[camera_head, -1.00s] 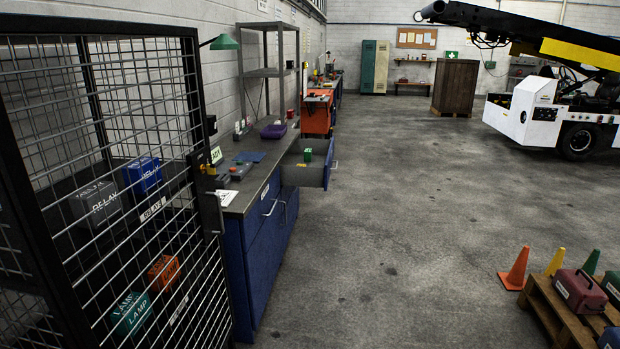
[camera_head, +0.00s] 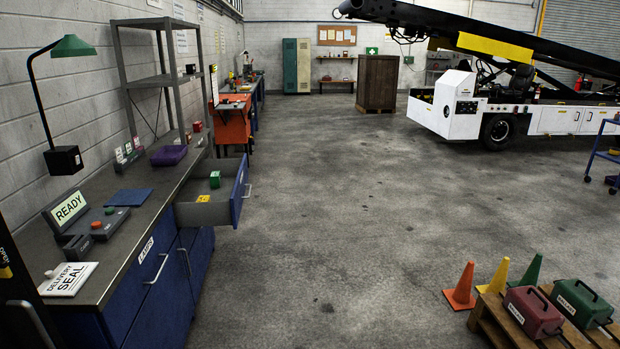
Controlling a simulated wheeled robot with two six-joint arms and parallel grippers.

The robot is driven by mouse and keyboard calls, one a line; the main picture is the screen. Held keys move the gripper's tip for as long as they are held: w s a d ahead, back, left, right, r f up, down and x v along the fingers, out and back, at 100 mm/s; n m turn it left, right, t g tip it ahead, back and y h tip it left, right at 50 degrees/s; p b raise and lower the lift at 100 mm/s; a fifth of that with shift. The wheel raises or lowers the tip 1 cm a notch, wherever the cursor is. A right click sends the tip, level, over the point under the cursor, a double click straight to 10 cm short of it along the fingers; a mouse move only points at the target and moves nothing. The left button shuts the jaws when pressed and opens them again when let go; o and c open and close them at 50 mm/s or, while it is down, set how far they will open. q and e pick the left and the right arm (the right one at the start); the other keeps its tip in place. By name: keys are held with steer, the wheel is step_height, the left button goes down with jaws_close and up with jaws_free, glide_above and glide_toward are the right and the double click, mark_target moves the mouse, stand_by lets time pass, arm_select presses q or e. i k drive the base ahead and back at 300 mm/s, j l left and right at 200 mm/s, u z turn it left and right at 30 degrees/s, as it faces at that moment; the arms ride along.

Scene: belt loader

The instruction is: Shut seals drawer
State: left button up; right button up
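An open drawer (camera_head: 238,192) with a blue front sticks out from the far part of the blue workbench (camera_head: 128,204) on the left. Its front faces right and carries a pale bar handle (camera_head: 248,190). Inside lie a small green block (camera_head: 215,179) and a small yellow block (camera_head: 203,198). A nearer front on the bench is labelled LAMPS (camera_head: 146,250) and is shut. I cannot read a label on the open drawer. Neither of my grippers is in view.
On the bench stand a READY sign (camera_head: 69,208), a DELIVERY SEAL card (camera_head: 68,279), a green lamp (camera_head: 73,46) and a purple tray (camera_head: 169,155). Cones (camera_head: 461,286) and a pallet (camera_head: 492,318) with cases stand at lower right. The middle floor is clear.

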mark_target(223, 208)
steer(key=i+l+u, duration=0.1)
steer(key=i+u, duration=0.15)
steer(key=i, duration=0.3)
steer(key=i+l+u, duration=0.2)
steer(key=i, duration=0.35)
steer(key=i+l+u, duration=0.25)
steer(key=i, duration=0.25)
steer(key=i+l+u, duration=0.1)
steer(key=i, duration=0.45)
steer(key=i+l+u, duration=0.3)
steer(key=i, duration=0.2)
steer(key=i+l+u, duration=0.25)
steer(key=i, duration=0.25)
